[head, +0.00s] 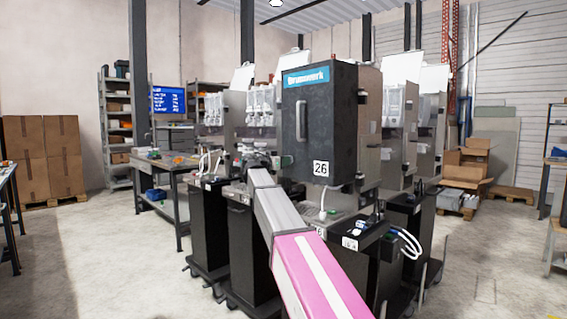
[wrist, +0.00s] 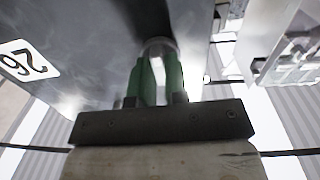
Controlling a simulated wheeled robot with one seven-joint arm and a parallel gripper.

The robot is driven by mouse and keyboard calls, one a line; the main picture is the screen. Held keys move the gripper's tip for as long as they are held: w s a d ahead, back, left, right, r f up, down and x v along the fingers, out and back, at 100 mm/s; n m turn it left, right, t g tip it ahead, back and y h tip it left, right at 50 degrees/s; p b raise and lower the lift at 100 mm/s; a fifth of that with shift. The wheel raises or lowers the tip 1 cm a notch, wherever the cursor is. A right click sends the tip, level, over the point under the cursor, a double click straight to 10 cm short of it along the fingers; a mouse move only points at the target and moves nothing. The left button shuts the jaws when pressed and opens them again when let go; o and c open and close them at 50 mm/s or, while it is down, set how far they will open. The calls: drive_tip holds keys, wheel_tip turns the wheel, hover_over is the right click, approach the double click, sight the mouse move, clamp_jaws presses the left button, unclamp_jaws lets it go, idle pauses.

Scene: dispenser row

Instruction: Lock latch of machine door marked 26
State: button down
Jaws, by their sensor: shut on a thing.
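The machine door marked 26 (head: 312,118) is a dark grey panel with a vertical handle and a blue sign, and it looks closed in the head view. Its white 26 label shows at the left of the wrist view (wrist: 22,62). My gripper (wrist: 158,72) has green fingers, shut on a rounded metallic piece, apparently the latch (wrist: 158,47), at the door's edge. Most of this piece is hidden between and behind the fingers.
More dispensers (head: 402,110) stand close on both sides of this machine. Black pedestals with cables (head: 405,240) stand in front and to the right. A workbench (head: 165,165) is at the left, and cardboard boxes (head: 42,150) are stacked farther left. The floor at the front left is clear.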

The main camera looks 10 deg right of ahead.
drive_tip(key=shift+n, duration=0.3)
drive_tip(key=n, duration=1.7)
idle(0.4)
drive_tip(key=c, duration=1.1)
unclamp_jaws()
drive_tip(key=shift+c, duration=0.2)
